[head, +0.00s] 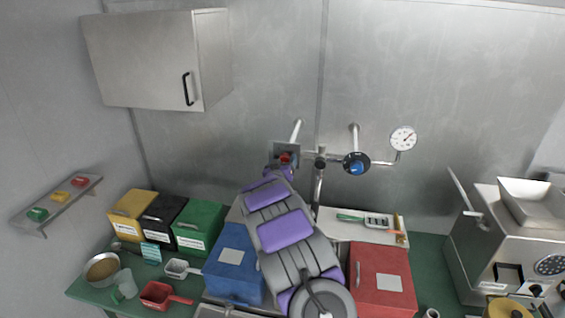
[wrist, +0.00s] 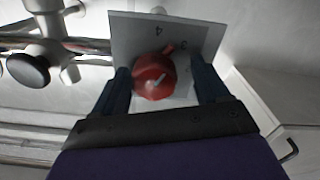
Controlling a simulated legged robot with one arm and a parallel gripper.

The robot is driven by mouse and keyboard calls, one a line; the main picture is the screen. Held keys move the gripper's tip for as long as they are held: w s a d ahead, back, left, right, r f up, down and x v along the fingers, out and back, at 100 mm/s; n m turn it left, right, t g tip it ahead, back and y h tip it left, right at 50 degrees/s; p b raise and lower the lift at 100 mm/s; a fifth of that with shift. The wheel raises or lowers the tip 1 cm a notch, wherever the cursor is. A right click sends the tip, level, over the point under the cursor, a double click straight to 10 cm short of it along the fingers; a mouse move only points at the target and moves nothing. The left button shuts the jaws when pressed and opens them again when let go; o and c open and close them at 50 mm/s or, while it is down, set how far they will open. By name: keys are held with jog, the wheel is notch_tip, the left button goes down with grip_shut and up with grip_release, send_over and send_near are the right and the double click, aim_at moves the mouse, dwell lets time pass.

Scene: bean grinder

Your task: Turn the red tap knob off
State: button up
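The red tap knob (wrist: 153,77) sits on a square plate (wrist: 200,38) with the digits 3 and 4 on it. A pale pointer mark on the knob's face slants up to the right, and a red tab sticks out at its upper right. In the head view the knob (head: 285,157) shows small on the wall pipe, just beyond my gripper (head: 281,168). In the wrist view my gripper (wrist: 163,80) is open, with a dark finger on each side of the knob. The left finger is close to the knob; a gap shows on the right. Contact is unclear.
A blue knob (head: 357,163) and a round gauge (head: 403,138) are on the pipe to the right. A wall cabinet (head: 150,60) hangs upper left. Below my arm stand a blue box (head: 232,262) and a red box (head: 382,262). A steel grinder (head: 510,245) stands right.

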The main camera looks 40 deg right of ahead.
jog(key=shift+d+f, duration=0.2)
jog(key=shift+d, duration=0.45)
jog(key=c, duration=0.5)
jog(key=shift+c, duration=0.5)
jog(key=shift+a, duration=0.1)
jog(key=c, duration=0.3)
